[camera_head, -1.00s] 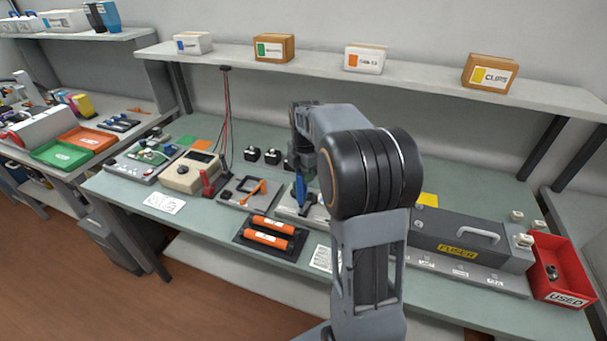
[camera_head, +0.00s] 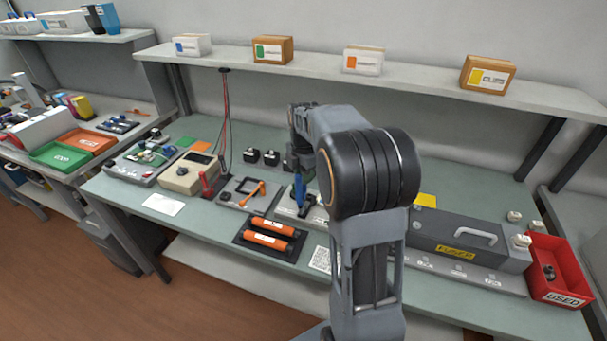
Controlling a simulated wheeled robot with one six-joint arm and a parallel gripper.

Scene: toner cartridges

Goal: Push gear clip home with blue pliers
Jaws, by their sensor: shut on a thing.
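The blue pliers (camera_head: 300,190) point downward over a light grey fixture plate (camera_head: 288,214) in the middle of the bench. My gripper (camera_head: 299,172) is shut on the pliers, and my arm hides much of it. The dark tips of the pliers are down at the fixture; I cannot tell whether they touch it. The gear and its clip cannot be made out. The right part of the fixture is hidden behind my arm.
Left of the fixture lie a grey tray with an orange tool (camera_head: 255,194) and a beige meter (camera_head: 190,174). Orange rollers (camera_head: 268,233) lie in front. The fuser unit (camera_head: 470,240) and red used bin (camera_head: 560,268) stand right. A shelf (camera_head: 420,76) with boxes runs behind.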

